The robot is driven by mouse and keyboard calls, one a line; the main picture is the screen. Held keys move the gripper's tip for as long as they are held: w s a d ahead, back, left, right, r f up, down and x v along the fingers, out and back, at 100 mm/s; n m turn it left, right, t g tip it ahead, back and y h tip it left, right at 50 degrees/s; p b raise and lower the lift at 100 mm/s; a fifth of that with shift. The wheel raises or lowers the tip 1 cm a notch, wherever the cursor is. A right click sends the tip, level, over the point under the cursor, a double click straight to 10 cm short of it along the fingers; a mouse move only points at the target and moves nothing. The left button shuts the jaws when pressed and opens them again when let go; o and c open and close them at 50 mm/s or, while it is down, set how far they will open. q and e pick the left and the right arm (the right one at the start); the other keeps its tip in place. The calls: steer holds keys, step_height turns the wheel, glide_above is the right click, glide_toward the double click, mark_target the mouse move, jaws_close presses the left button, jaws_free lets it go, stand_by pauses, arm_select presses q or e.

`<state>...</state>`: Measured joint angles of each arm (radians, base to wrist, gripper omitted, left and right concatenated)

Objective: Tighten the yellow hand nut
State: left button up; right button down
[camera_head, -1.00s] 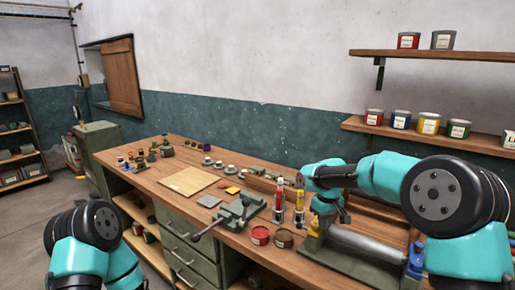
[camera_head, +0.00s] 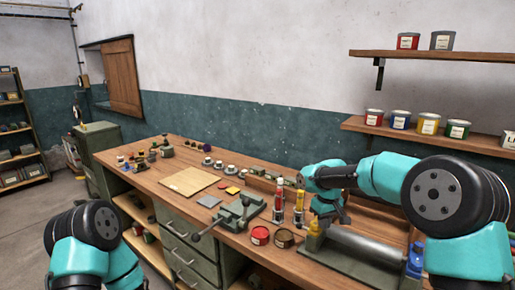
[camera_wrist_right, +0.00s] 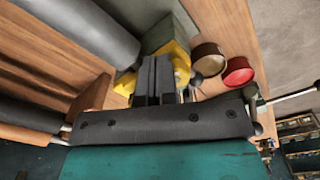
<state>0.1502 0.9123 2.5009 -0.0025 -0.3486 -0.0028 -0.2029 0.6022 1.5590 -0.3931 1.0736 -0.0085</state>
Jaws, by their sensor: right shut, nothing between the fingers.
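The yellow hand nut (camera_head: 313,238) sits at the left end of a long grey cylinder (camera_head: 365,250) in a green fixture on the bench. My right gripper (camera_head: 326,216) is just above and beside the nut in the head view. In the right wrist view, the gripper's dark fingers (camera_wrist_right: 155,78) are closed together and empty. The yellow nut (camera_wrist_right: 181,62) shows behind them, partly hidden; I cannot tell whether they touch it. Of my left arm only a part shows at the lower left; its gripper is out of view.
A blue part (camera_head: 415,258) is at the fixture's right end. A red tin (camera_head: 260,236) and a brown tin (camera_head: 284,238) stand left of the nut. A red bottle (camera_head: 278,207) and yellow bottle (camera_head: 299,207) stand behind them. A green vise (camera_head: 238,213) is farther left.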

steer(key=shift+s+a+f, duration=0.4)
steer(key=shift+s+f, duration=0.05)
steer(key=shift+f, duration=0.3)
steer(key=shift+s+a, duration=0.2)
steer(key=shift+a, duration=0.65)
steer(key=shift+a+r, duration=0.1)
steer(key=shift+a, duration=0.05)
steer(key=shift+s, duration=0.3)
step_height(320, 180, up, 6)
steer(key=shift+d+r, duration=0.2)
stand_by(0.7)
steer(key=shift+w, duration=0.15)
